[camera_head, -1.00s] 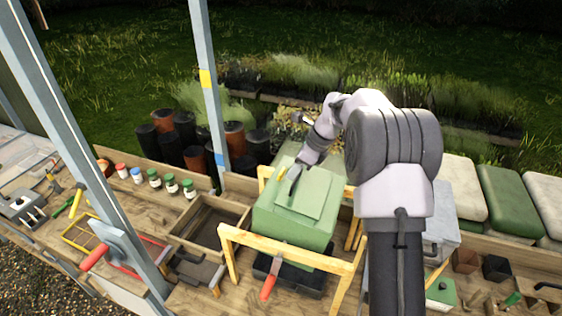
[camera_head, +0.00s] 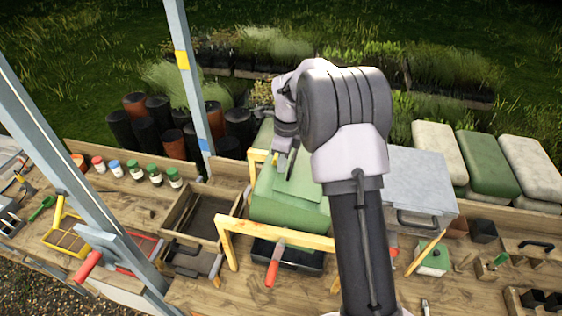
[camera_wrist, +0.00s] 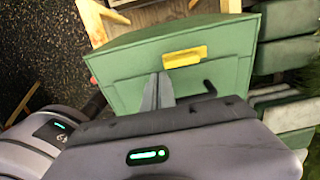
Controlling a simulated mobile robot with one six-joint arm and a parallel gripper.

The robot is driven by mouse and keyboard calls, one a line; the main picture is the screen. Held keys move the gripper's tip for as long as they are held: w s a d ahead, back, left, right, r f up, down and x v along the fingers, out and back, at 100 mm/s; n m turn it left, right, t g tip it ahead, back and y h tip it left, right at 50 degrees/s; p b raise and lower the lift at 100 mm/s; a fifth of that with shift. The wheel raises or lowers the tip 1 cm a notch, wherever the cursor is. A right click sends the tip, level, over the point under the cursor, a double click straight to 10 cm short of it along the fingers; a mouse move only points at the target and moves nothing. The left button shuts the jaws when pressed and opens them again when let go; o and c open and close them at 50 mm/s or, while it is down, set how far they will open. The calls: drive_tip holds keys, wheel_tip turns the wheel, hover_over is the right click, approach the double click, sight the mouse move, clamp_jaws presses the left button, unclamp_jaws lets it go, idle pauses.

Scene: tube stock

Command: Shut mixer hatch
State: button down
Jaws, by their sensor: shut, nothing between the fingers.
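The mixer is a green box (camera_head: 285,212) set in a pale wooden frame, at the middle of the head view. Its hatch (camera_head: 302,183) is a green panel on top, lying close to the box. I cannot tell whether it sits fully flush. In the wrist view, the green top (camera_wrist: 125,62) fills the upper middle, with a yellow handle (camera_wrist: 185,57) near its far edge. My gripper (camera_head: 287,172) is shut and empty, over the top of the box. In the wrist view its fingers (camera_wrist: 158,86) point at the green panel just below the handle. Contact is unclear.
The wooden frame (camera_head: 275,234) rises in front of the box. A red-handled tool (camera_head: 273,270) lies by the black tray below. A grey metal box (camera_head: 420,178) stands to the right, an open wooden bin (camera_head: 205,215) to the left. A grey post (camera_head: 190,80) stands further left.

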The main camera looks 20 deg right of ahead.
wheel_tip(320, 180, up, 17)
drive_tip(key=d, duration=0.1)
drive_tip(key=s+a+f+n+t+b, duration=0.1)
drive_tip(key=s+a+f+n+b, duration=0.3)
drive_tip(key=s+f+n+b, duration=0.3)
drive_tip(key=s+a+f+n+t+b, duration=0.2)
drive_tip(key=s+a+f+n+b, duration=0.2)
drive_tip(key=s+f+b, duration=1)
drive_tip(key=s+a+f+n+t+y+b, duration=0.1)
drive_tip(key=s+a+f+n+b, duration=0.4)
drive_tip(key=f+b, duration=1.6)
drive_tip(key=s+n+t+b, duration=0.1)
drive_tip(key=s+n, duration=0.3)
drive_tip(key=s, duration=0.2)
drive_tip(key=shift+s+f+n+b, duration=0.15)
drive_tip(key=shift+f+n+b, duration=0.1)
drive_tip(key=shift+n+b, duration=0.1)
drive_tip(key=shift+a, duration=0.1)
